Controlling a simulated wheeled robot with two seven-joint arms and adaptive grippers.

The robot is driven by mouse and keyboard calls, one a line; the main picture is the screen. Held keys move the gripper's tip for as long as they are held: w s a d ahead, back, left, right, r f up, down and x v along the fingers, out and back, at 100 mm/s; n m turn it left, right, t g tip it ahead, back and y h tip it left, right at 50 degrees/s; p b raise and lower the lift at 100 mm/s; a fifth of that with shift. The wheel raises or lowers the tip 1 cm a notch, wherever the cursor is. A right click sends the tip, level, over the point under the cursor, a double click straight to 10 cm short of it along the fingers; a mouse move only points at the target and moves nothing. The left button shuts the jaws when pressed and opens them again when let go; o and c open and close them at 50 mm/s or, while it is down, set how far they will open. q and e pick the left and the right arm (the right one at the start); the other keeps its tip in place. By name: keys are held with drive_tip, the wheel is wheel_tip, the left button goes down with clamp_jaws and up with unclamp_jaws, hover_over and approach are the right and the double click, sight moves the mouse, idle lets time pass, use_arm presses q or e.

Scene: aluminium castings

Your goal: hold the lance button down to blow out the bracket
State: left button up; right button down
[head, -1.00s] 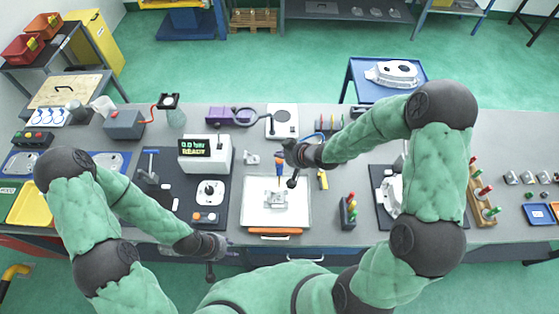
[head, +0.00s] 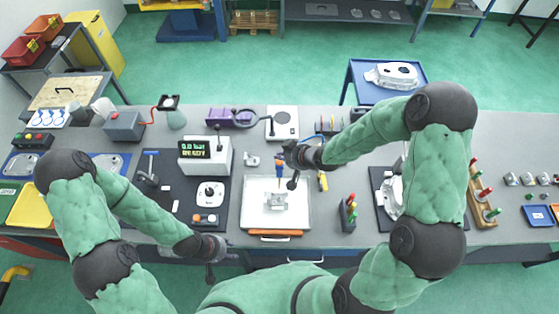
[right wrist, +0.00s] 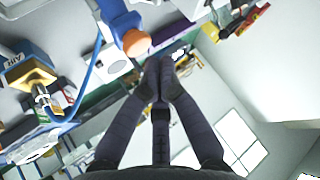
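The blue lance (head: 280,170) stands upright above the bracket, with an orange part near its top. In the right wrist view its blue body (right wrist: 116,14) ends in a round orange button (right wrist: 135,42). The grey metal bracket (head: 276,200) lies in a white tray (head: 250,218) below the lance. My right gripper (head: 293,180) is just right of the lance. In the right wrist view its two fingertips (right wrist: 160,76) are together with nothing seen between them, close to the button; contact cannot be told. My left gripper (head: 210,272) hangs low at the table's front edge, away from the lance; its fingers are unclear.
A white box with a lit green display (head: 194,149) stands left of the lance. A purple device (head: 228,117) is behind.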

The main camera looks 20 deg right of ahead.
sight(281, 163)
drive_tip(key=shift+f, duration=0.2)
drive_tip(key=shift+f+b, duration=0.25)
drive_tip(key=shift+b, duration=0.05)
drive_tip(key=shift+f+b, duration=0.4)
drive_tip(key=shift+f, duration=0.15)
idle(0.9)
drive_tip(key=shift+r, duration=0.1)
idle(1.6)
drive_tip(key=shift+r+p, duration=0.9)
drive_tip(key=shift+p, duration=0.05)
wheel_tip(281, 163, up, 5)
drive_tip(key=p, duration=0.4)
drive_tip(key=shift+p, duration=0.35)
